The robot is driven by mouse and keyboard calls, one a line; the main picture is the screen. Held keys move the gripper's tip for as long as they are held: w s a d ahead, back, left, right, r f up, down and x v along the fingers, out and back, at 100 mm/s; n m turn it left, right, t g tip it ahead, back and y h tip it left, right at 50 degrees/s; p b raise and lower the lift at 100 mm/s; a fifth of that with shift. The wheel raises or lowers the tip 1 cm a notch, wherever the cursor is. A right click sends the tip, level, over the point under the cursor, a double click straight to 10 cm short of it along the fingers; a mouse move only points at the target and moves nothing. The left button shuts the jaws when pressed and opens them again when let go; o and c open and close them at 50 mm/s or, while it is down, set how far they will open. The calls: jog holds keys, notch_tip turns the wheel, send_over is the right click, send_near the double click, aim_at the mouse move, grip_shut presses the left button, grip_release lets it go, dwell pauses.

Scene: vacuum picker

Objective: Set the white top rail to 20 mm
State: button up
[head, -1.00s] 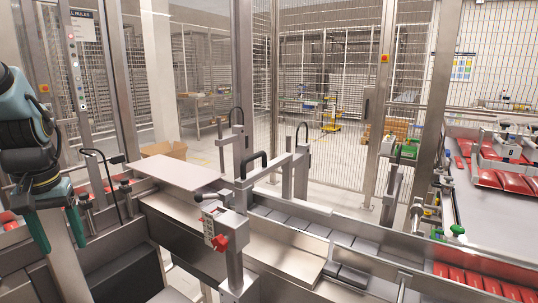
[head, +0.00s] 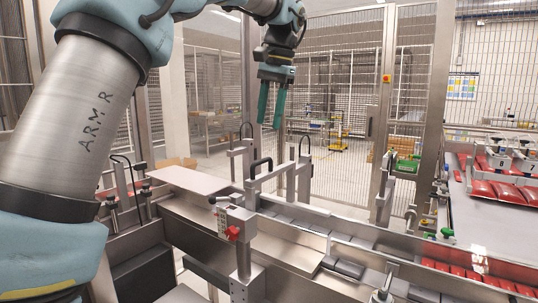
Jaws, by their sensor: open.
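A pale flat plate (head: 188,180) lies over the left part of the steel conveyor; I cannot tell whether it is the white top rail. A grey post in the middle carries a block with a scale (head: 222,214) and a red knob (head: 232,233); the reading is too small to make out. Behind it, a grey frame with a black handle (head: 261,167) spans the conveyor. My gripper (head: 270,124) hangs fingers down at the upper middle, above and behind this frame. Its two teal fingers are apart, empty and touching nothing.
Grey blocks (head: 343,267) and red packs (head: 470,278) lie in the conveyor channel. Upright posts (head: 302,180) stand near the frame. A table with red packs (head: 492,185) is at the right. A mesh fence (head: 340,100) closes the back. My arm fills the left side.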

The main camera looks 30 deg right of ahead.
aim_at(263, 161)
jog(key=f, duration=0.3)
jog(key=w+f+p, duration=0.1)
jog(key=f, duration=0.2)
jog(key=a+f, duration=0.1)
jog(key=f, duration=0.2)
jog(key=shift+w+f+p, duration=0.3)
jog(key=shift+w+f, duration=0.1)
jog(key=shift+c, duration=0.3)
grip_shut()
dwell(0.6)
